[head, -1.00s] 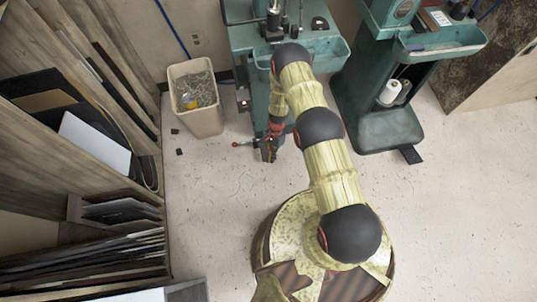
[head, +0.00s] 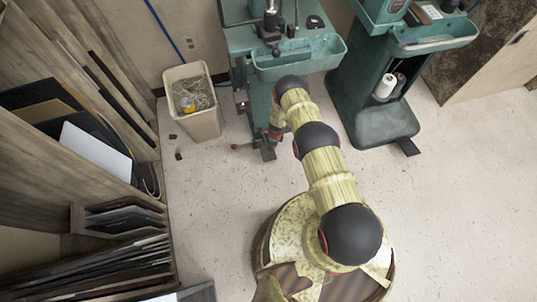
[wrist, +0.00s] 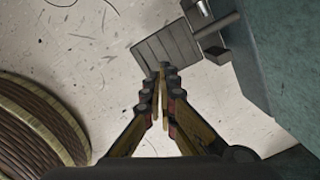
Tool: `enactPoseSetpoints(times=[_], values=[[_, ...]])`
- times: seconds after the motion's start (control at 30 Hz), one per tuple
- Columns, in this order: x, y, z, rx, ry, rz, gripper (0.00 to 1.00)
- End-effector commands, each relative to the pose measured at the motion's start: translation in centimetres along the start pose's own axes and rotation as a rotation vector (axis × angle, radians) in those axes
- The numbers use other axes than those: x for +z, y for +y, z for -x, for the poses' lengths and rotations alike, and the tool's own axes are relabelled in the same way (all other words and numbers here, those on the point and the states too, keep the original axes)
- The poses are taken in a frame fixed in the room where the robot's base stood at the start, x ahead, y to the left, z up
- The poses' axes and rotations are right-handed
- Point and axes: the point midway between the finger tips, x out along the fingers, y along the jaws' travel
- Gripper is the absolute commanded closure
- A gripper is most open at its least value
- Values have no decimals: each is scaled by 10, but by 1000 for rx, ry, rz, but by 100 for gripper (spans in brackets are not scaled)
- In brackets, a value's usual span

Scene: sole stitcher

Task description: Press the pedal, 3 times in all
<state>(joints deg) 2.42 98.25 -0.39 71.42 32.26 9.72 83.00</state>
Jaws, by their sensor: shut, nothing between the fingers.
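The pedal (wrist: 168,48) is a grey ribbed plate low by the floor, beside the green stitching machine's base. In the head view the pedal (head: 268,154) is a small dark plate at the foot of the left green machine (head: 262,100). My gripper (wrist: 163,70) is shut and empty. Its fingertips overlap the pedal's near edge in the wrist view; I cannot tell whether they touch it. In the head view my gripper (head: 275,134) is partly hidden by my arm and appears just behind the pedal.
A beige waste bin (head: 197,125) stands left of the machine. A red-tipped lever (head: 236,146) sticks out near the pedal. A second green machine (head: 372,125) with its own dark pedal (head: 408,147) stands to the right. The floor in front is clear.

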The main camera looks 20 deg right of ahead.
Motion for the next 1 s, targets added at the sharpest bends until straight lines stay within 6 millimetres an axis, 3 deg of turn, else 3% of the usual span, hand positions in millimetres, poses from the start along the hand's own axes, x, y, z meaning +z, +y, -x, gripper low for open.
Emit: enactPoseSetpoints(times=[0.37,1.0], values=[[0,0,-2,1,0,-1,100],[-1,1,-66,2,0,1,100]])
